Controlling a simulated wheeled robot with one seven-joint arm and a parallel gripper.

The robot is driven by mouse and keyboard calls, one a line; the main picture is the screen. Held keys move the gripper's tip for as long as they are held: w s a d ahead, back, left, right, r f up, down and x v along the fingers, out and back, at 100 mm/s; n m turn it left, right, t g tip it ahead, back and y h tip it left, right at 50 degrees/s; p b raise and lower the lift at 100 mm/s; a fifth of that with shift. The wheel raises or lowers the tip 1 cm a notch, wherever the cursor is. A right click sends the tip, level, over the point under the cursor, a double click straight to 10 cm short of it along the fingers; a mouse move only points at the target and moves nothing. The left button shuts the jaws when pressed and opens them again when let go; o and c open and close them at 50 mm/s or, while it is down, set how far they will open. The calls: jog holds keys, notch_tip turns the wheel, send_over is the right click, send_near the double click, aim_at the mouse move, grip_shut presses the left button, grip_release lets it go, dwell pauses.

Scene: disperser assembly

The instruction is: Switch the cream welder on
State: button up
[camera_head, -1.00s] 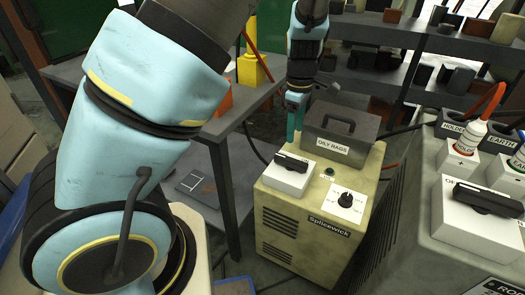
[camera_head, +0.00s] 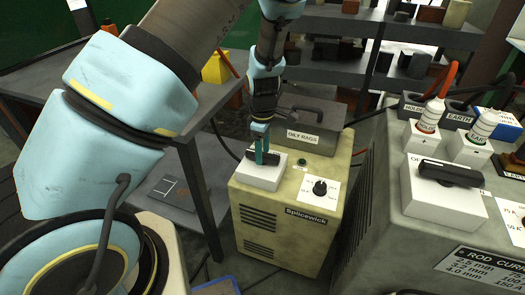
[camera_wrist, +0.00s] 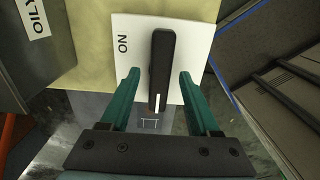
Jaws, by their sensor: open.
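The cream welder (camera_head: 257,212), labelled Splicewick, stands on the floor in the middle of the head view. On its top front corner is a white switch block (camera_head: 258,180) with a black lever. In the wrist view the lever (camera_wrist: 161,45) lies on the white plate, its white mark toward the bottom end, and the ON label (camera_wrist: 123,46) is to its left. My gripper (camera_head: 263,157) is open over the switch, pointing down. In the wrist view its green fingers (camera_wrist: 160,72) are on either side of the lever with gaps. A small dark green lamp (camera_head: 301,162) and a knob (camera_head: 320,187) are beside the switch.
An OILY RAGS box (camera_head: 310,125) sits on the welder right behind the switch. A grey welder (camera_head: 420,215) with its own black switch (camera_head: 450,173) stands close on the right. A dark table (camera_head: 190,140) is on the left. Shelves (camera_head: 400,85) stand behind.

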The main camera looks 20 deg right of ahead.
jog(key=shift+c, duration=0.2)
grip_shut()
dwell(0.4)
